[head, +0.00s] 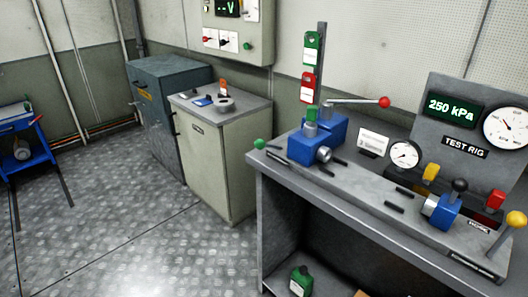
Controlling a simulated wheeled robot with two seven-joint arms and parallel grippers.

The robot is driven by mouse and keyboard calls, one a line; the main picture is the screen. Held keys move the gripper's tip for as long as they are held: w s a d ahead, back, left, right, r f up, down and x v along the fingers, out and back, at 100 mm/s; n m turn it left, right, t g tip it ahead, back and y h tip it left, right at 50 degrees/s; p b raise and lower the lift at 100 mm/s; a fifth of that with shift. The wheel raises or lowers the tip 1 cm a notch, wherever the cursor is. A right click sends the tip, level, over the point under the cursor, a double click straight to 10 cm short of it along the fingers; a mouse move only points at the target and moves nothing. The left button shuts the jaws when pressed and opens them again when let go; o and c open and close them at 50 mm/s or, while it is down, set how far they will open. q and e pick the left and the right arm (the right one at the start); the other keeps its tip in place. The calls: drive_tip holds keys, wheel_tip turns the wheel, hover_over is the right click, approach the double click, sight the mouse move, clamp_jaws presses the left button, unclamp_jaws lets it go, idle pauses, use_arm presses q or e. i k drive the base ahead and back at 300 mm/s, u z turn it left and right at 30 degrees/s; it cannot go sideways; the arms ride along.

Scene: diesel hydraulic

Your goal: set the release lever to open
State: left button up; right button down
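Several levers show on the grey bench (370,208) in the head view, and I cannot tell from their labels which is the release lever. A metal lever with a red ball (384,102) extends right from above a blue valve block (318,141). A green knob (259,144) sits at the bench's left corner. A black-knobbed lever (460,186) stands on a smaller blue valve (441,211). A yellow-ball lever (516,219) leans at the right front. Neither of my grippers is in view.
Green (313,52) and red (308,88) tags hang on a post. A beige cabinet (213,150), a dark cabinet (165,95) and a blue stand (28,150) are left. The floor (120,220) between is clear.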

sight(260, 144)
drive_tip(key=u, duration=1.35)
drive_tip(key=i, duration=0.6)
drive_tip(key=z, duration=0.8)
